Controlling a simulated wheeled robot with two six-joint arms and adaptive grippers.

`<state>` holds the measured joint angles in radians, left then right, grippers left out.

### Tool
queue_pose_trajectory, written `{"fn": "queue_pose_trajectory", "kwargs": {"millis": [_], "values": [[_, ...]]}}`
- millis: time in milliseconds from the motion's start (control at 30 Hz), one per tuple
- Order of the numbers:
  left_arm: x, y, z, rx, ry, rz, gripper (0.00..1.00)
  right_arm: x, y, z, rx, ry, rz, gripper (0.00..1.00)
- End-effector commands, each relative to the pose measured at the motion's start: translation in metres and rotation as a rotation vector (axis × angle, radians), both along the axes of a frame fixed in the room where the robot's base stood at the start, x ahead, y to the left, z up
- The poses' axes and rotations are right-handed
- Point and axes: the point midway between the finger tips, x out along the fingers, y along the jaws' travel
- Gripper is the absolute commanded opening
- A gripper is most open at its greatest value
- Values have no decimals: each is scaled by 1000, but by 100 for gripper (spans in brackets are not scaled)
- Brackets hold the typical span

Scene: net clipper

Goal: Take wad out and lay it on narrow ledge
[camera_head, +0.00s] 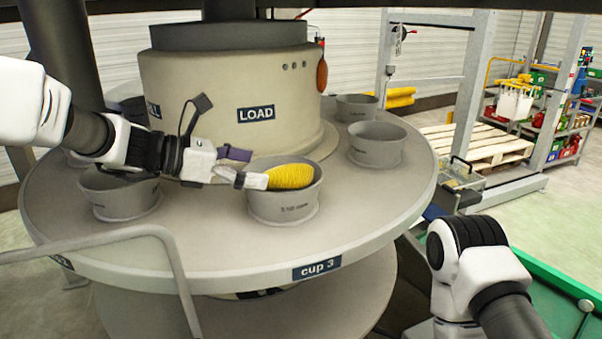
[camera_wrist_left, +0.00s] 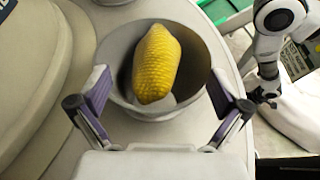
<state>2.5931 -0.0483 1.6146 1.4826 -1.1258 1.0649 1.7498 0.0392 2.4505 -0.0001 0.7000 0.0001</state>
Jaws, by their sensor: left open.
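The yellow wad (camera_head: 290,176), with a bumpy, net-like surface, sits in a grey cup (camera_head: 284,208) at the front of the round turntable (camera_head: 225,240). Its top shows above the cup's rim. In the left wrist view the wad (camera_wrist_left: 157,62) leans against the far inner wall. My left gripper (camera_head: 244,167) comes in from the left, beside the wad at the rim. I cannot pick out the narrow ledge with certainty.
Other grey cups (camera_head: 376,144) stand around the turntable. A central drum (camera_head: 230,85) marked LOAD rises behind. A grey rail (camera_head: 165,240) crosses the lower left. My right arm (camera_head: 480,270) is lower right, by a green bin (camera_head: 560,300).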

Motion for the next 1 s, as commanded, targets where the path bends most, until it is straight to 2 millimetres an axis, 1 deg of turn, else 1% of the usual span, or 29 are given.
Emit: {"fn": "queue_pose_trajectory", "kwargs": {"millis": [200,300,400,567,667,700,733,1000], "values": [[11,-33,-2,3,3,-2,100,0,0,25,0,-1,0,40],[16,-48,-10,2,2,-1,100,1,0,30,0,-1,-1,40],[18,-54,-14,1,0,0,100,0,0,30,0,-1,-1,40],[18,-54,-15,0,0,1,100,0,0,29,0,-1,-1,40],[18,-54,-15,0,0,0,68,0,0,29,0,-1,0,40],[18,-54,-15,0,0,0,54,0,0,29,0,0,-1,40],[18,-54,-15,0,0,0,49,0,0,29,0,-1,-1,40],[18,-54,-16,1,1,0,49,0,0,29,0,-1,-1,40]]}}
